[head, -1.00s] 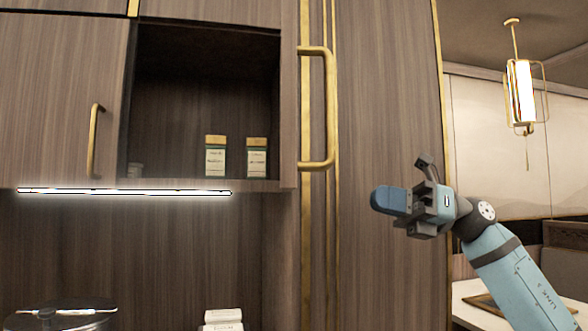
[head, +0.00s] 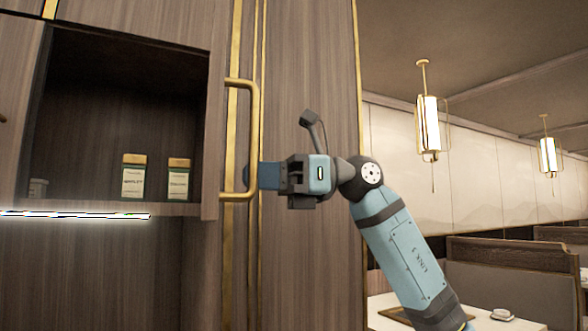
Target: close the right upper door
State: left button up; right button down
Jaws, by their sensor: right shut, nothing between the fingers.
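The right upper door (head: 212,120) stands open and shows nearly edge-on as a narrow wood strip on the right of the open cabinet compartment. Its brass handle (head: 255,135) sticks out to the right from its outer face. My right gripper (head: 248,176) is shut and empty, with its blue fingertips pointing left at the lower part of the handle. The handle bar crosses in front of the fingertips, which show on both sides of it. I cannot tell whether they touch the handle or door. My left gripper is not in view.
Two labelled jars (head: 134,176) (head: 179,178) stand inside the open compartment (head: 90,120). A lit strip (head: 75,214) runs beneath it. A tall wood panel (head: 310,70) stands behind my right gripper. Lamps (head: 428,125) hang over the dining area at right.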

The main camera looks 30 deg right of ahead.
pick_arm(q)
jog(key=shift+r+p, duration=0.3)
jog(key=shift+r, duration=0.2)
pick_arm(e)
jog(key=a, duration=0.3)
jog(key=shift+w+a, duration=0.1)
jog(key=shift+w, duration=0.25)
